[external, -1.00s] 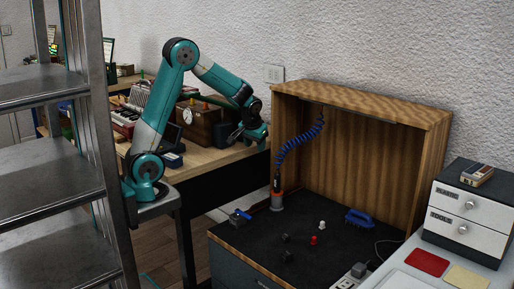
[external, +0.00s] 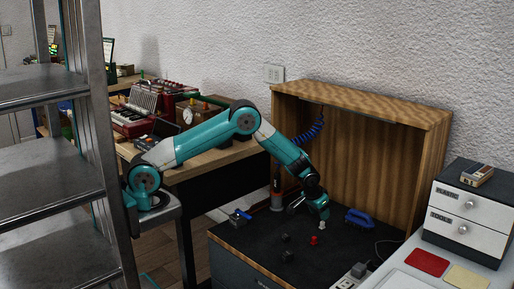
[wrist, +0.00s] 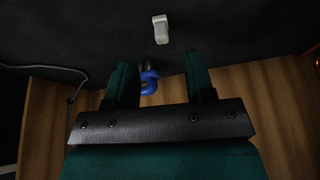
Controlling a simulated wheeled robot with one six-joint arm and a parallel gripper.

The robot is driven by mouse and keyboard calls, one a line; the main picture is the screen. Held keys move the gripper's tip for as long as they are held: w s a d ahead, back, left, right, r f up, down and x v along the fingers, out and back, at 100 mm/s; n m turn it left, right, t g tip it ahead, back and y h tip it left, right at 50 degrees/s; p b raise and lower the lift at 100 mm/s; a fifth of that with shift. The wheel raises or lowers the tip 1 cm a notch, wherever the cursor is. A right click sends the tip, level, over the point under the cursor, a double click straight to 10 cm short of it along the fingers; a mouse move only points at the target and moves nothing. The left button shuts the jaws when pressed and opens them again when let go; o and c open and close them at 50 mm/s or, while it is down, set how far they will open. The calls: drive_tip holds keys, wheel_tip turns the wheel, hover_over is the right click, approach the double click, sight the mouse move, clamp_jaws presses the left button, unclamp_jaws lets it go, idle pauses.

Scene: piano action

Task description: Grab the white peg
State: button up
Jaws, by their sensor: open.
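The white peg (external: 322,226) stands on the dark bench top, just below my gripper and close to a red peg (external: 314,240). In the wrist view the white peg (wrist: 161,28) lies beyond the fingertips, roughly in line with the gap between them. My gripper (external: 311,209) is above the bench, pointing down. In the wrist view my gripper (wrist: 159,62) is open, with its two teal fingers apart and no peg between them.
A blue-handled item (external: 360,217) lies to the right, near the wooden back panel (external: 350,150). Dark small blocks (external: 287,253) sit in front.

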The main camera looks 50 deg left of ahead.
sight(322, 225)
drive_tip(key=x, duration=0.2)
drive_tip(key=b+x, duration=0.1)
drive_tip(key=x, duration=0.3)
drive_tip(key=shift+w+f+b, duration=0.2)
drive_tip(key=shift+w+b, duration=0.1)
drive_tip(key=shift+w, duration=0.1)
drive_tip(key=shift+c, duration=0.2)
clamp_jaws()
